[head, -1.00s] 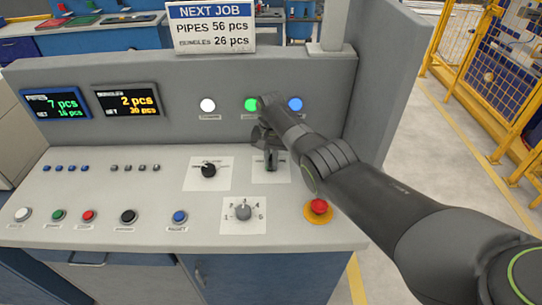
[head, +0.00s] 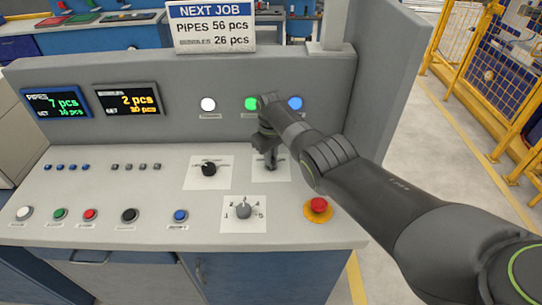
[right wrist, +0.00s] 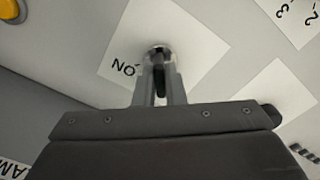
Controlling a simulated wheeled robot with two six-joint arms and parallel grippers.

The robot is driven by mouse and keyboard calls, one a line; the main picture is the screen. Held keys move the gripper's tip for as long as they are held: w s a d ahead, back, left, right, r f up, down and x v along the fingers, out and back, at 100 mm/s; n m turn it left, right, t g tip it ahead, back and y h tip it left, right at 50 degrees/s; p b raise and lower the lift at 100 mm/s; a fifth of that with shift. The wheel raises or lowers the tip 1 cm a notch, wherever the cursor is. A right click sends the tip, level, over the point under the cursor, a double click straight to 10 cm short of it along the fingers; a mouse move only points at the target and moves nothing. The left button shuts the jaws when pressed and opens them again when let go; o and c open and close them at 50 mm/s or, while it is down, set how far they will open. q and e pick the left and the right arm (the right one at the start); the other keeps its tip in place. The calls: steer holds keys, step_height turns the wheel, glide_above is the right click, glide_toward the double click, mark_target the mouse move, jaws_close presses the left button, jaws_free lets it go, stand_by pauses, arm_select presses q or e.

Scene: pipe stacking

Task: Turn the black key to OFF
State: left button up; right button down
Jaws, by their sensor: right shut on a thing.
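The black key (right wrist: 160,80) stands in a round metal lock on a white label plate (right wrist: 118,62) in the right wrist view. The word ON shows on the plate beside the lock, upside down; no OFF mark is visible there. My right gripper (right wrist: 160,97) is shut on the key, one finger on each side. In the head view my right gripper (head: 268,158) reaches down over the same plate (head: 283,174) at the back right of the panel, and it and my arm hide most of the key. My left gripper is not in view.
A black rotary knob (head: 208,169) is left of the key's plate, and a grey numbered dial (head: 244,211) is in front. A red emergency button (head: 318,205) sits under my forearm's near side. Indicator lamps, including a lit green one (head: 251,104), line the upright panel behind.

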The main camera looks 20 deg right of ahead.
steer(key=shift+n, duration=0.6)
steer(key=c, duration=1.5)
jaws_free()
step_height(320, 180, up, 6)
steer(key=shift+f+p, duration=0.2)
steer(key=shift+p, duration=0.4)
step_height(320, 180, up, 12)
steer(key=b, duration=0.2)
